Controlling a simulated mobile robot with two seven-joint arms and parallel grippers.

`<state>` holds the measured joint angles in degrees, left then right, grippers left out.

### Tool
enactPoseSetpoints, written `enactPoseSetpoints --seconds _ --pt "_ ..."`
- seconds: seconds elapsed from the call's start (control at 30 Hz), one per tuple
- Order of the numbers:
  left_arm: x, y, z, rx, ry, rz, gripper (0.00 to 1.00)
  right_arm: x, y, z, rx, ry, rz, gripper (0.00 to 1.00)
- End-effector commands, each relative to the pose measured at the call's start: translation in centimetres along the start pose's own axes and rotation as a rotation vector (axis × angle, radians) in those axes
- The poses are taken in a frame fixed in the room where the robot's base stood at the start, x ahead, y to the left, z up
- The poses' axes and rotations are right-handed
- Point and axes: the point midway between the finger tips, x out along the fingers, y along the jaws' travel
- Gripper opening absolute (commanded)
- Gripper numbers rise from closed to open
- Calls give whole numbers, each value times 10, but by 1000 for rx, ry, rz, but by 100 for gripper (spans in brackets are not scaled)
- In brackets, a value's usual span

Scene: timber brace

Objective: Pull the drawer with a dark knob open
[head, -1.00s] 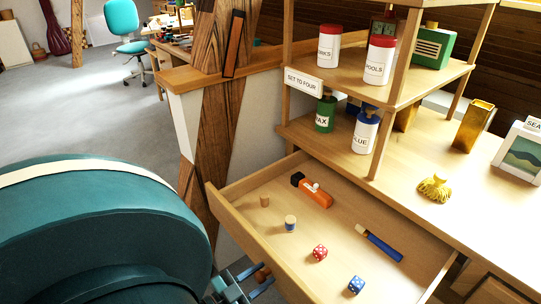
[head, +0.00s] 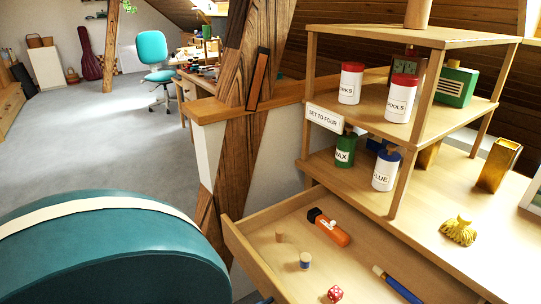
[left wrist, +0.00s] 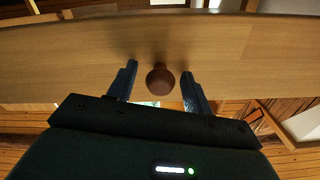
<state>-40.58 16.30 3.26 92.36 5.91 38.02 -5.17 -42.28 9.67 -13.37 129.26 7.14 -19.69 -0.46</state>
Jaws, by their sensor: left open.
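The wooden drawer (head: 255,262) is pulled out below the desk top in the head view. It holds an orange tool with a black end (head: 328,226), a small wooden piece (head: 280,237), a blue-and-white cylinder (head: 305,261), a red die (head: 335,293) and a blue-handled item (head: 398,285). In the left wrist view the dark round knob (left wrist: 160,80) stands out from the drawer front (left wrist: 220,50). My left gripper (left wrist: 160,86) is open, with one finger on each side of the knob and a gap visible at both sides. My right gripper is in neither view.
A shelf unit (head: 400,118) with labelled jars stands on the desk (head: 440,243). A slanted timber post (head: 235,130) rises left of the drawer. Open grey floor (head: 90,135) lies at the left, with a teal chair (head: 153,55) at the back.

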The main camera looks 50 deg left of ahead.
Motion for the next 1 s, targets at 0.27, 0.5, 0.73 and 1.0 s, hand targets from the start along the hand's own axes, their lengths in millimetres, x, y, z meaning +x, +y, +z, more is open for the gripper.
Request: enactPoseSetpoints --seconds 0.27,0.5,0.73,1.0 --pt "-40 1 1 -1 -6 1 50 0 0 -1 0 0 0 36" --pt "-94 0 1 -1 -5 0 50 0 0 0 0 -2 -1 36" --pt "-125 0 1 0 -3 0 50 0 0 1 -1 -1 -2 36" --pt "-132 0 0 0 -1 0 50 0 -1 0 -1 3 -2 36"
